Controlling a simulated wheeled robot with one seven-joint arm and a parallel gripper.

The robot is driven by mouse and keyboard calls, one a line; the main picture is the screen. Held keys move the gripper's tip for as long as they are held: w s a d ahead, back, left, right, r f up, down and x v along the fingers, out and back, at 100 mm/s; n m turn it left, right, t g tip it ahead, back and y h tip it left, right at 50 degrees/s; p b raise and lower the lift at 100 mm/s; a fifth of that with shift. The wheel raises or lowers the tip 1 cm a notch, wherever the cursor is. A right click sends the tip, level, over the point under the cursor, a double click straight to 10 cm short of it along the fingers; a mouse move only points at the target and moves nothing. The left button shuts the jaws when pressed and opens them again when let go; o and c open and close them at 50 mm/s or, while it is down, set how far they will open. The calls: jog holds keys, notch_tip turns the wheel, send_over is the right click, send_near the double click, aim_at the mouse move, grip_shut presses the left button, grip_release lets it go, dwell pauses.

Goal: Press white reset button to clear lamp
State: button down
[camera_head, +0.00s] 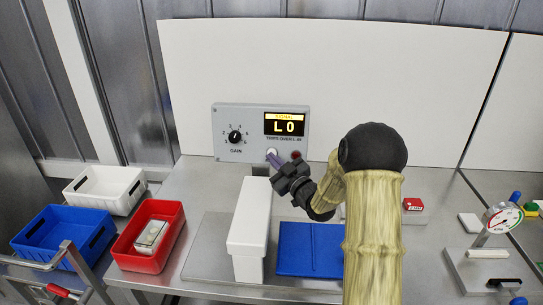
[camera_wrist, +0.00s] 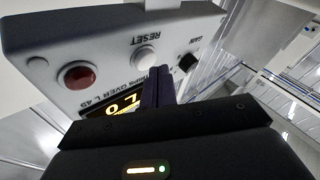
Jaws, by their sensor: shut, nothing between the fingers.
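The grey control box (camera_head: 222,150) stands at the back of the bench, with a lit display (camera_head: 285,124) reading "LO". The white reset button (camera_wrist: 145,57) sits under the word RESET in the wrist view; in the head view it shows at the purple fingertips. The lamp (camera_wrist: 78,75) is a dull dark red dome beside it, also in the head view (camera_head: 296,155). I cannot tell for sure whether it is lit. My gripper (camera_head: 272,155) is shut and empty, its purple fingers (camera_wrist: 158,84) pointing at the panel close to the button. Contact cannot be told.
A black gain knob (camera_head: 235,137) is left of the button. White (camera_head: 105,187), blue (camera_head: 65,232) and red (camera_head: 150,235) bins stand left; a gauge stand (camera_head: 490,240) is right.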

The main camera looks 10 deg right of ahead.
jog(key=shift+s+a+r, duration=0.1)
jog(key=shift+s, duration=0.2)
jog(key=shift+s, duration=0.1)
jog(key=s, duration=0.1)
jog(key=s+a+b, duration=0.1)
jog(key=s, duration=0.2)
jog(key=shift+s+a+r+b, duration=0.2)
jog(key=shift+a+r+b, duration=0.05)
jog(key=shift+r+b, duration=0.15)
dwell(0.5)
jog(key=shift+s+a+f+m+g+h, duration=0.1)
jog(key=shift+s+f+m+g+h, duration=0.1)
jog(key=shift+f+m+g+h, duration=0.6)
jog(key=s+f+m+g+h, duration=0.2)
jog(key=s+g, duration=0.2)
jog(key=s, duration=0.5)
jog(key=s+f+m+g+h+p, duration=0.1)
jog(key=s+f+m+g+h, duration=0.1)
jog(key=s+g, duration=0.3)
jog(key=s+f+m+g+h+p, duration=0.1)
jog(key=s+f+m+g+h, duration=0.1)
jog(key=s, duration=1.1)
notch_tip(320, 180, down, 2)
jog(key=m+g, duration=0.1)
jog(key=g, duration=0.2)
jog(key=shift+h, duration=0.3)
